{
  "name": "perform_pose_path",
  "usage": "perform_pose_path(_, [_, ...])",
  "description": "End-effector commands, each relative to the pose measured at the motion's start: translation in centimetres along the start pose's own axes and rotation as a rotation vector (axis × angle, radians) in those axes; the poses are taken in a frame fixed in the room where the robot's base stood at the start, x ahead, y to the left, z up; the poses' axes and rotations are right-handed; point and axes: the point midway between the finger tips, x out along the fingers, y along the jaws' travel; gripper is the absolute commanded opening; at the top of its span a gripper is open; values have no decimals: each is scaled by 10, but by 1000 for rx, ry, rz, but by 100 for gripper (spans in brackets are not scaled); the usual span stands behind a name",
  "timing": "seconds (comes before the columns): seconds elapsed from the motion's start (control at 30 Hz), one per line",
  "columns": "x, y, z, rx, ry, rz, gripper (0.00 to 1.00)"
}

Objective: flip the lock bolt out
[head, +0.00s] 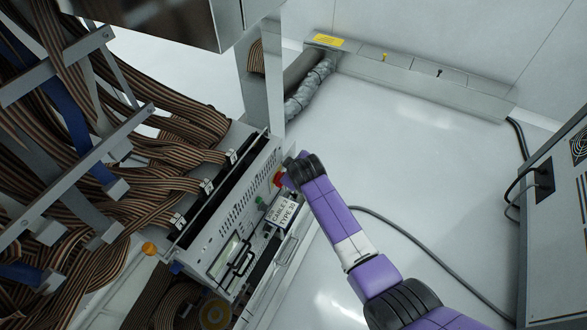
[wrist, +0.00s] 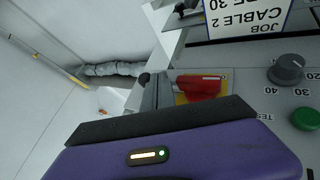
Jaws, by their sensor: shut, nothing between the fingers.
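My gripper (head: 287,178) is at the front panel of the test handler (head: 236,205), close to the red handle (head: 277,180). In the wrist view the shut grey fingers (wrist: 156,92) are just left of the red handle (wrist: 200,87), which sits on a yellow plate. Whether they touch it I cannot tell. Nothing shows between the fingers. I cannot make out for certain which part is the lock bolt.
A grey knob (wrist: 287,70) and a green button (wrist: 306,119) are right of the red handle. A job label (wrist: 247,18) stands above. Ribbon cables (head: 90,150) crowd the left. The white floor (head: 410,150) on the right is mostly clear, with a grey cable (head: 415,245) across it.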

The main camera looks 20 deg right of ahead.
Motion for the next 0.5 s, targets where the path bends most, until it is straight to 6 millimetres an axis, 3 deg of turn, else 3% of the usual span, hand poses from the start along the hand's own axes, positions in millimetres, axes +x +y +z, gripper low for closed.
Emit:
perform_pose_path(0.3, [16, 27, 0, 1, 0, 1, 0])
perform_pose_path(0.5, [16, 29, 0, 1, 2, 3, 0])
